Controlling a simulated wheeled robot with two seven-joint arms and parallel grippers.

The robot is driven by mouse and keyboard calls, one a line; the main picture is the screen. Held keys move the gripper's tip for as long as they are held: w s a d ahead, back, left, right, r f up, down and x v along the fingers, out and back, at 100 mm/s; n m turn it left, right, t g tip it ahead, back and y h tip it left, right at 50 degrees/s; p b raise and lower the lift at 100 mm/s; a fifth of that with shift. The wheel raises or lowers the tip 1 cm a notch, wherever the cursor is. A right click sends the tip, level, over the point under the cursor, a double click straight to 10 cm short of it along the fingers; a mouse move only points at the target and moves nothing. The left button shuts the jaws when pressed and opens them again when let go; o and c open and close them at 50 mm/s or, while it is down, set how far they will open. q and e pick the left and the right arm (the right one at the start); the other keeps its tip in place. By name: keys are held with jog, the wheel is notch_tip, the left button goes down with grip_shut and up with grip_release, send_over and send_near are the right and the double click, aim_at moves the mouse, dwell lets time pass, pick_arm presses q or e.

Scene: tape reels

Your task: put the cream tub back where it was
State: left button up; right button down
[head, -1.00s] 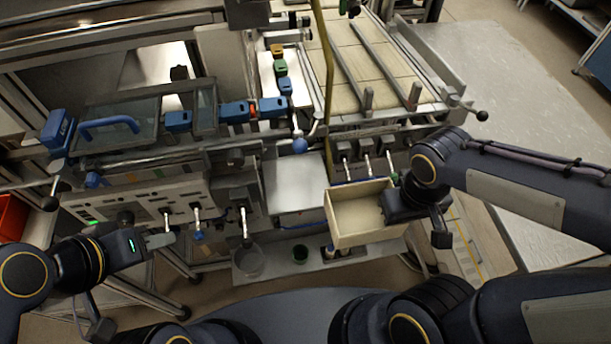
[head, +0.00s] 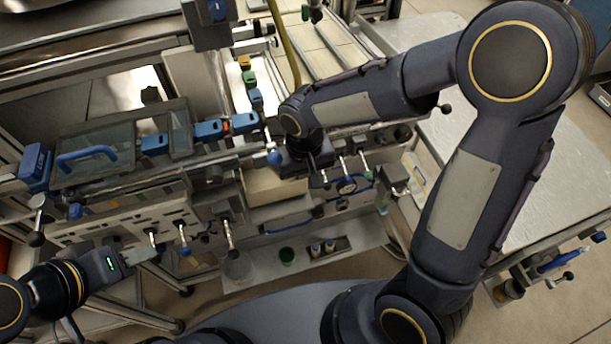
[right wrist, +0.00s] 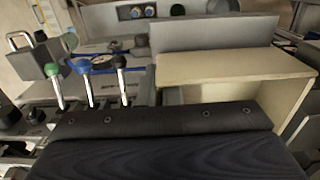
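The cream tub (head: 276,186) is an open, pale box below the blue-knobbed lever in the head view, over the spot of the flat metal-topped block. My right gripper (head: 303,160) is at its upper right side and partly covers it. In the right wrist view the tub (right wrist: 235,68) lies just beyond the dark gripper body. The fingertips are hidden there, but the tub has travelled with this gripper. Whether its base touches the block cannot be told. My left gripper (head: 145,252) is in front of the left panel, away from the tub, and looks empty.
Levers (head: 342,166) stand close right of my right gripper, and they show in the right wrist view (right wrist: 90,85). More levers (head: 182,238) stand near my left gripper.

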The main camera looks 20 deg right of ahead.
jog(key=shift+s+d+f, duration=0.15)
jog(key=shift+f, duration=0.15)
jog(key=shift+f+b, duration=0.25)
jog(key=shift+b, duration=0.05)
jog(key=c, duration=1.6)
grip_release()
jog(key=shift+r, duration=0.1)
notch_tip(320, 180, up, 8)
jog(key=shift+f, duration=0.25)
jog(key=shift+r, duration=0.2)
